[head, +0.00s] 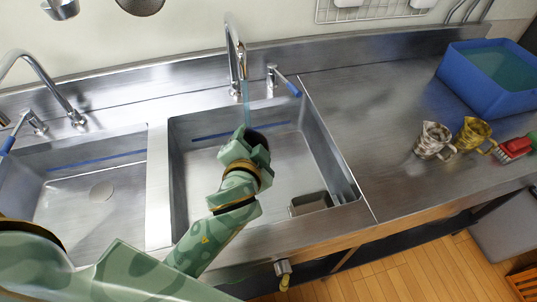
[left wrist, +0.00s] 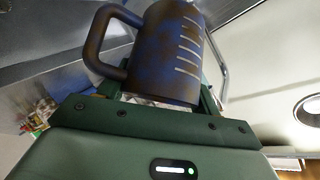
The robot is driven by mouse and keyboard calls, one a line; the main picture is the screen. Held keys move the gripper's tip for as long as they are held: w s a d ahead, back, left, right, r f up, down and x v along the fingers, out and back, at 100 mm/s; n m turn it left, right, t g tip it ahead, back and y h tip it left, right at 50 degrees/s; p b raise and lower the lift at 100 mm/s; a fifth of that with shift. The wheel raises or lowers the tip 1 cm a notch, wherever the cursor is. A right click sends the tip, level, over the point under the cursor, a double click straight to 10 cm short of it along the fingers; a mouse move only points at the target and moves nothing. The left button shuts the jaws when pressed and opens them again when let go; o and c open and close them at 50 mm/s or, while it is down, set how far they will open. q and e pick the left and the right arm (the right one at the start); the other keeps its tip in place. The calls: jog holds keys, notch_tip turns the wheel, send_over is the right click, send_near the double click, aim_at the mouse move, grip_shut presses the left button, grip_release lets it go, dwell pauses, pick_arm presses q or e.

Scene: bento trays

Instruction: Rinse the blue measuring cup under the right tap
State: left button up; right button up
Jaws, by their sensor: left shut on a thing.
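The blue measuring cup (left wrist: 160,52), with white marks and a side handle, has brown stains over much of its wall in the left wrist view. My left gripper (head: 247,147) is shut on it, over the right sink basin (head: 290,160). In the head view, only a dark part of the cup (head: 259,139) shows beyond the gripper. The right tap (head: 235,50) is running; a thin bluish stream (head: 246,98) falls toward the cup. Whether the water enters the cup is hidden. My right gripper is not in view.
The right tap's lever (head: 285,82) has a blue end. The left tap (head: 40,75) stands over the left basin (head: 100,215). On the right counter are a stained pale cup (head: 432,140), a yellow cup (head: 472,134), a red brush (head: 515,149) and a blue water tub (head: 470,85). Counter between is clear.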

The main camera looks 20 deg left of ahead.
pick_arm(q)
jog(key=d+t, duration=0.1)
jog(key=s+d+f+m, duration=0.1)
jog(key=shift+s+d+m+t+h, duration=0.2)
jog(key=shift+d+m+t+h, duration=0.1)
jog(key=shift+d+t+h, duration=0.1)
jog(key=w+a+f+b, duration=0.2)
jog(key=w+a, duration=0.5)
jog(key=w, duration=0.5)
jog(key=shift+f+b, duration=0.3)
jog(key=shift+f, duration=0.1)
jog(key=shift+w+d, duration=0.3)
jog(key=shift+d, duration=0.2)
jog(key=shift+a, duration=0.15)
jog(key=shift+s+a+p, duration=0.35)
jog(key=shift+a+p, duration=0.05)
jog(key=shift+p, duration=0.2)
